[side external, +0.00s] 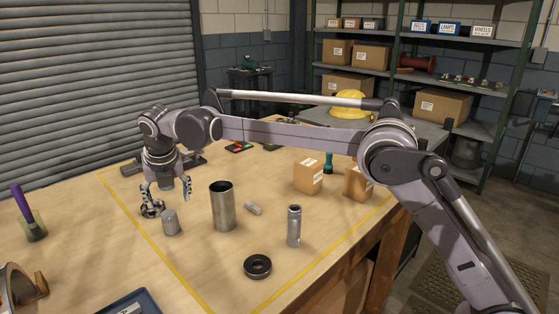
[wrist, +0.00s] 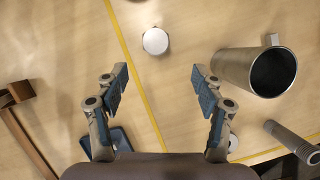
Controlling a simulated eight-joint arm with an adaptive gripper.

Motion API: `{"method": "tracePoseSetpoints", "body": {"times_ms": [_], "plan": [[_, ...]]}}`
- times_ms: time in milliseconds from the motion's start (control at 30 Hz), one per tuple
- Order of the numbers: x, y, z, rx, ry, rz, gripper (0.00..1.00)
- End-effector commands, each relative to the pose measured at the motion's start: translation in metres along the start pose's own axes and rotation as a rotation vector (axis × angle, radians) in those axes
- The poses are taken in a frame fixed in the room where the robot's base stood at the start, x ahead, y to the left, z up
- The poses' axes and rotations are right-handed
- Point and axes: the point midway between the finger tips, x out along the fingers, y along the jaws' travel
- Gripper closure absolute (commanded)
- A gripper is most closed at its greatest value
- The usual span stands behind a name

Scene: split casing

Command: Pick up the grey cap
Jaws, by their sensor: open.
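The grey cap (side external: 171,222) looks like a short grey cylinder with a narrower top, standing on the wooden table near the yellow line. In the wrist view the cap (wrist: 155,41) shows from above as a pale round disc, beyond the fingertips and roughly centred between them. My gripper (side external: 168,200) points down, behind and above the cap in the side view. In the wrist view my gripper (wrist: 160,80) has its two fingers wide apart with nothing between them. The cap is apart from both fingers.
An open metal tube (side external: 222,207) stands right of the cap; it also shows in the wrist view (wrist: 232,66). Cardboard boxes (side external: 308,175) stand behind.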

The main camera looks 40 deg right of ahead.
Motion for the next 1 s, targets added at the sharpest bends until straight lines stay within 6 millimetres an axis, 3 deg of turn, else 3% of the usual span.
{"method": "tracePoseSetpoints", "body": {"times_ms": [167, 400, 667, 1000], "plan": [[0.014, 0.006, 0.0, -0.055, 0.001, -0.005, 0.32], [0.048, 0.006, 0.0, -0.052, 0.001, -0.005, 0.32], [0.066, 0.006, 0.001, -0.051, 0.001, -0.005, 0.32], [0.108, 0.006, 0.004, -0.051, 0.001, -0.004, 0.32]]}}
